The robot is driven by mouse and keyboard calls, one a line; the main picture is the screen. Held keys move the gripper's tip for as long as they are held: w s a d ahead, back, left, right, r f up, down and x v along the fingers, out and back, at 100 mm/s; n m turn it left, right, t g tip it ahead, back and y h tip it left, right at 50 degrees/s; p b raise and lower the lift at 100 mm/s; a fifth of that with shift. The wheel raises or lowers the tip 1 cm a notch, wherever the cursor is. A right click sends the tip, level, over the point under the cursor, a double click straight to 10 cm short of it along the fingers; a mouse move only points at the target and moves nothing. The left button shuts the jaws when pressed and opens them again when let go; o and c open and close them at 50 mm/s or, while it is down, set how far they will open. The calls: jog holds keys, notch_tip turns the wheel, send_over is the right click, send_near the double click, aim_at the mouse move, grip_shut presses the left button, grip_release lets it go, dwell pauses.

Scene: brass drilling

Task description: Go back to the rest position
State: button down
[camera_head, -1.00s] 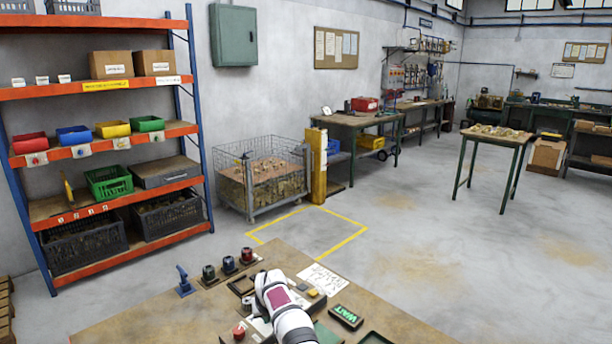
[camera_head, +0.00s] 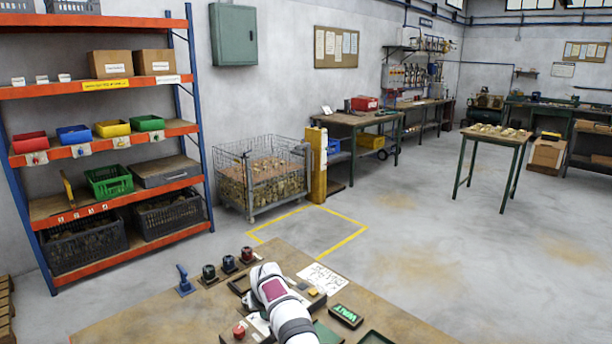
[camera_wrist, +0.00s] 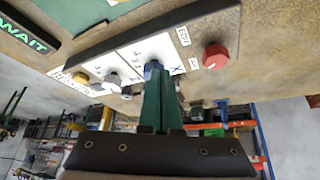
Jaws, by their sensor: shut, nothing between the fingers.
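My gripper (camera_wrist: 158,100) shows in the wrist view as two dark green fingers pressed together, with nothing between them. Their tips overlap a blue button or knob (camera_wrist: 153,68) on the white control panel (camera_wrist: 185,50); I cannot tell whether they touch it. A red button (camera_wrist: 215,56) sits to the right of the tips, with a yellow one (camera_wrist: 81,77) to the left. In the head view, my white arm with a dark red band reaches over the workbench (camera_head: 150,318); its gripper is hidden there.
Beside my arm on the bench are a red button (camera_head: 239,331), a lit green "WAIT" sign (camera_head: 346,315), a blue clamp-like tool (camera_head: 183,279) and several dark round pieces (camera_head: 228,264). A white sheet (camera_head: 322,278) lies beyond. The bench's left part is clear.

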notch_tip(320, 180, up, 4)
jog(key=shift+f, duration=0.1)
jog(key=s+d+r+m+g, duration=0.1)
jog(key=s+d+r+m, duration=0.1)
jog(key=s+d+r, duration=0.45)
jog(key=s+d+r+m+g, duration=0.1)
jog(key=s+d+r, duration=0.2)
jog(key=s, duration=0.6)
jog(key=s+d+r+m+g, duration=0.1)
jog(key=s+d+r+m, duration=0.1)
jog(key=s+d+r, duration=0.45)
jog(key=s+f+m+g, duration=0.1)
jog(key=s+f, duration=0.2)
jog(key=s, duration=1.1)
jog(key=s+d+f+m+g, duration=0.1)
jog(key=s+f+m, duration=0.1)
jog(key=s, duration=1.3)
jog(key=shift+f+m+g, duration=0.3)
jog(key=shift+f+g, duration=0.1)
jog(key=shift+f, duration=0.15)
jog(key=shift+w+d, duration=0.1)
